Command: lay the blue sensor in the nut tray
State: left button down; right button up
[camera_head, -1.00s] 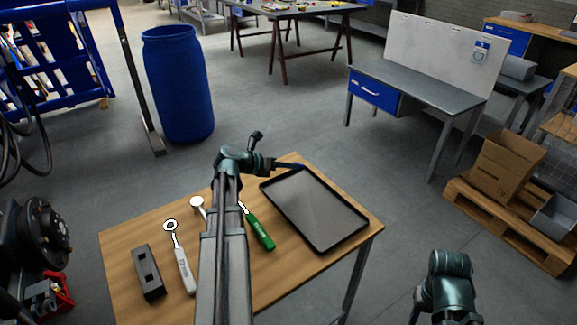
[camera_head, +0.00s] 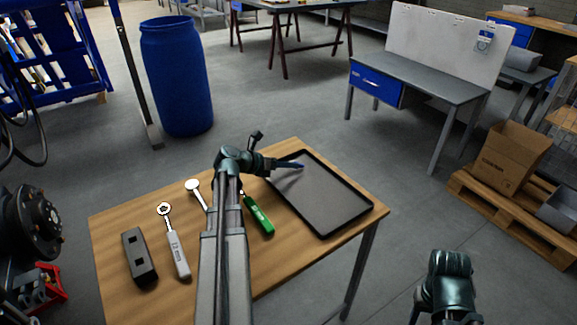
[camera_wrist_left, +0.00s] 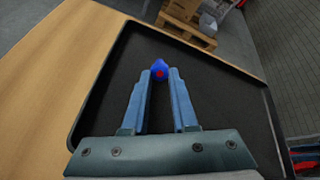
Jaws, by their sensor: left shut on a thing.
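The nut tray (camera_head: 322,200) is a dark, shallow, rimmed tray on the right part of the wooden table. It fills much of the left wrist view (camera_wrist_left: 228,105). My left gripper (camera_head: 296,165) is over the tray's far left part. In the left wrist view, its two blue fingers (camera_wrist_left: 159,84) are closed on the blue sensor (camera_wrist_left: 159,67), a small blue piece with a red spot at the fingertips. Whether the sensor touches the tray floor cannot be told. In the head view the sensor is hard to tell from the fingers. My right gripper's fingers do not show.
Left of the tray on the wooden table (camera_head: 112,238) lie a green-handled tool (camera_head: 258,215), a grey-handled ring tool (camera_head: 175,245), a white round-headed tool (camera_head: 194,188) and a dark slotted block (camera_head: 139,258). The tray floor looks otherwise empty.

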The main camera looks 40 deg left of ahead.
pick_arm(q)
jog(key=c, duration=0.6)
grip_release()
jog(key=p+v, duration=0.6)
jog(key=v, duration=0.6)
jog(key=shift+s+r, duration=0.25)
jog(key=shift+r, duration=0.05)
jog(key=shift+s+a+r, duration=0.15)
jog(key=shift+s+a, duration=0.15)
jog(key=shift+s, duration=0.25)
